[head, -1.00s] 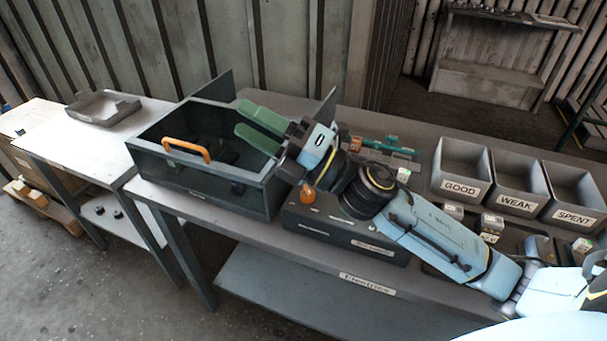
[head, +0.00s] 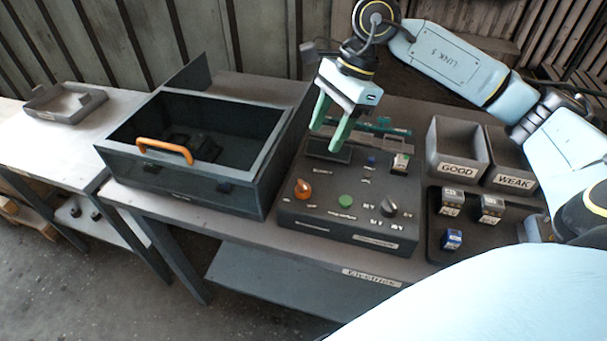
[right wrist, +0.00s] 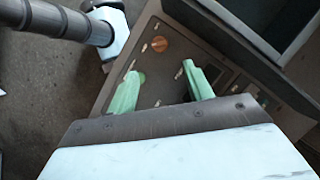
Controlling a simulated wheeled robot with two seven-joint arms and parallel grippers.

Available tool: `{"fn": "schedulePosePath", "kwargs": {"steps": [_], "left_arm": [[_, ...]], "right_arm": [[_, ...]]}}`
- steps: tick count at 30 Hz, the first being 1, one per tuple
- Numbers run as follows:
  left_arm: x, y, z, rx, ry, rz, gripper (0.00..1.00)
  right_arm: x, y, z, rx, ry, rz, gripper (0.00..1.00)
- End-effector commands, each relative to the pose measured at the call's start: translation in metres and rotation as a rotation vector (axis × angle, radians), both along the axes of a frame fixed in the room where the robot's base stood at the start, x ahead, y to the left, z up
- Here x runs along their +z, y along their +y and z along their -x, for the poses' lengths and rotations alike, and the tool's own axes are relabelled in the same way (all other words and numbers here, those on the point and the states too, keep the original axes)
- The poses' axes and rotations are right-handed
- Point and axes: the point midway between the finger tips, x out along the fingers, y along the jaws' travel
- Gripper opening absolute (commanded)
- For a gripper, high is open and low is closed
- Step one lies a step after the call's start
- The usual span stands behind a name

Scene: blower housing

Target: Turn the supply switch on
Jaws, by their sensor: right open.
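The dark control box (head: 345,230) stands on the bench. On its top are an orange rotary knob (head: 302,189) at the left, a green button (head: 346,201) in the middle and a black knob (head: 389,206) at the right. Their labels are too small to read, so I cannot tell which one is the supply switch. My right gripper (head: 326,138) hangs open and empty, its green fingers above the back left of the box. In the right wrist view the orange knob (right wrist: 160,44) lies beyond the fingers, apart from them. My left gripper is not in view.
An open dark bin (head: 190,185) with an orange handle (head: 165,149) stands left of the box. Grey bins marked GOOD (head: 458,168) and WEAK (head: 514,181) stand right, behind a dark tray (head: 475,240) with several small blocks. A side table (head: 70,150) is at far left.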

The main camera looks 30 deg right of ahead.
Motion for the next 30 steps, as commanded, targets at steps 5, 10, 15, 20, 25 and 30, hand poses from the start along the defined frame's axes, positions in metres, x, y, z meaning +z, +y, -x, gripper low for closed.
{"fn": "schedulePosePath", "kwargs": {"steps": [5,10,15,20,25,30], "left_arm": [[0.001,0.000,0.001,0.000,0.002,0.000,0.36],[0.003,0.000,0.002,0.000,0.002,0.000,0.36],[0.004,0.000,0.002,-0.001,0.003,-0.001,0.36],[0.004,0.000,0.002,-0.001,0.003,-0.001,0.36],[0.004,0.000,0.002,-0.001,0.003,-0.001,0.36],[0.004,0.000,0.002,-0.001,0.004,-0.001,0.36]], "right_arm": [[-0.034,0.015,0.000,0.004,0.006,-0.004,0.51],[-0.067,0.030,-0.001,0.003,0.005,-0.006,0.51],[-0.093,0.040,-0.002,0.002,0.003,-0.006,0.51],[-0.107,0.046,-0.003,0.002,0.001,-0.006,0.51],[-0.112,0.047,-0.003,0.001,0.000,-0.005,0.51],[-0.112,0.047,-0.003,0.001,0.000,-0.005,0.51]]}}
